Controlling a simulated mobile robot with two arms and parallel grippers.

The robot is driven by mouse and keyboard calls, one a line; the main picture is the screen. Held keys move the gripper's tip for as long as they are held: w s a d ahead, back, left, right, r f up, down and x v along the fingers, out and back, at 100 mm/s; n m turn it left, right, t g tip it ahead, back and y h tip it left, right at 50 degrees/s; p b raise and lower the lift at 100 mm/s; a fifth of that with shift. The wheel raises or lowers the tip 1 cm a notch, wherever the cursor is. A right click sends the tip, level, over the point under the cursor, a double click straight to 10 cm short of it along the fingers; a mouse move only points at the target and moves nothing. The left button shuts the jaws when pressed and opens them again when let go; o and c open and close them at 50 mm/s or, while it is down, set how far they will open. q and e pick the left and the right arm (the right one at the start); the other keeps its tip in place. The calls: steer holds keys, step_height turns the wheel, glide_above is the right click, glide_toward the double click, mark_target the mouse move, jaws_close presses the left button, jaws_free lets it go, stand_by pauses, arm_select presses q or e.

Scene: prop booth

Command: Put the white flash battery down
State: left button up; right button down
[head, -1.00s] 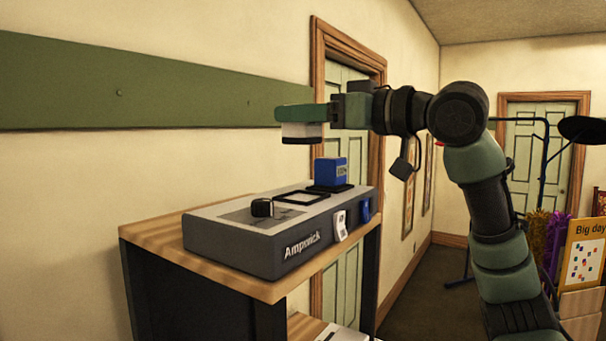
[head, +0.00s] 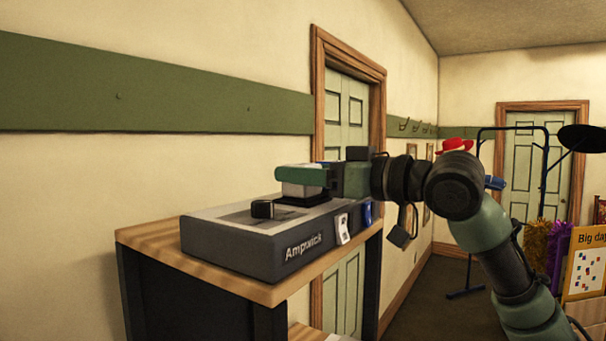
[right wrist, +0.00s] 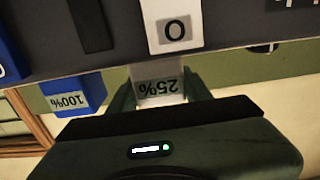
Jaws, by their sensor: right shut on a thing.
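My right gripper (head: 302,178) is shut on the white flash battery (head: 300,189), low over the charger (head: 232,250) marked "Ampwick". The battery's lower end is at the black-framed slot (head: 300,201) on the charger's top. I cannot tell whether it rests in the slot. In the right wrist view, the white battery (right wrist: 160,88) shows a "25%" label between my fingers. A blue battery (right wrist: 72,97) labelled "100%" stands to its left. The gripper hides the blue battery in the head view. My left gripper is not in view.
The charger stands on a wooden-topped shelf unit (head: 150,243). A small black block (head: 262,209) is on the charger's top. A white tag (head: 343,228) and a blue tag (head: 367,213) are on its front. The wall is close behind.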

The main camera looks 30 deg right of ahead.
steer(key=shift+f, duration=0.15)
steer(key=c, duration=0.6)
jaws_free()
steer(key=shift+c, duration=0.2)
steer(key=b+v, duration=0.5)
steer(key=v, duration=0.7)
steer(key=shift+b, duration=0.35)
